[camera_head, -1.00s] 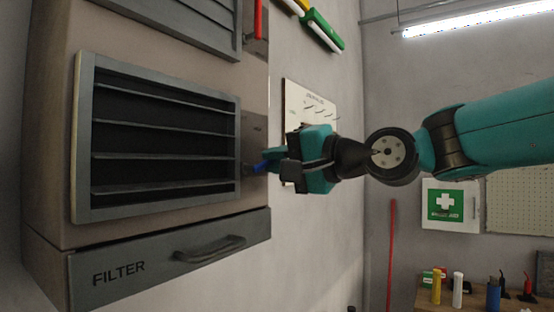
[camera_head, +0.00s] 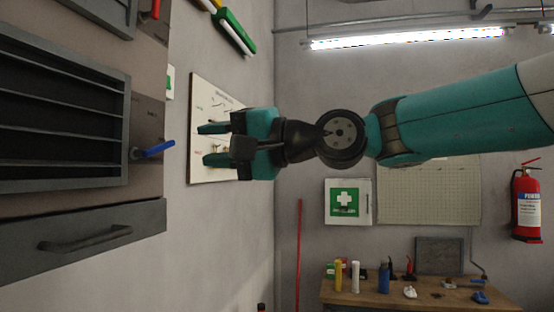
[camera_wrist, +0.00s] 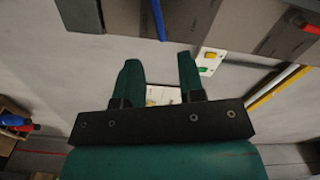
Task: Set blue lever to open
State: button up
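The blue lever (camera_head: 154,149) sticks out to the right from a plate (camera_head: 147,125) on the side of the grey-brown cabinet, tilted slightly up toward its tip. My gripper (camera_head: 208,144) is to the right of the lever, apart from it, with its two fingers spread and nothing between them. In the wrist view my open gripper (camera_wrist: 160,80) shows both fingers pointing up the picture. The blue lever (camera_wrist: 158,20) shows there at the top edge, beyond the fingertips, partly cut off.
A red lever (camera_head: 155,9) is higher on the cabinet. Below the louvred vent (camera_head: 60,115) is a drawer with a handle (camera_head: 85,238). A white board (camera_head: 205,170) hangs on the wall behind my gripper. A workbench (camera_head: 420,299) stands at the lower right.

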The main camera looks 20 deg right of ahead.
jog(key=b+v, duration=0.2)
jog(key=v, duration=0.8)
jog(key=a+f+n+g+h, duration=0.2)
jog(key=a+f+g+h, duration=0.15)
jog(key=f, duration=0.85)
jog(key=s+f+n+g+h, duration=0.3)
jog(key=s+f, duration=0.4)
jog(key=f, duration=0.4)
jog(key=s+f+n+g+h, duration=0.3)
jog(key=s+f+n, duration=0.3)
jog(key=f, duration=0.6)
jog(key=shift+s+d+g, duration=0.25)
jog(key=shift+s+g, duration=0.5)
jog(key=shift+s, duration=0.2)
jog(key=shift+h, duration=0.25)
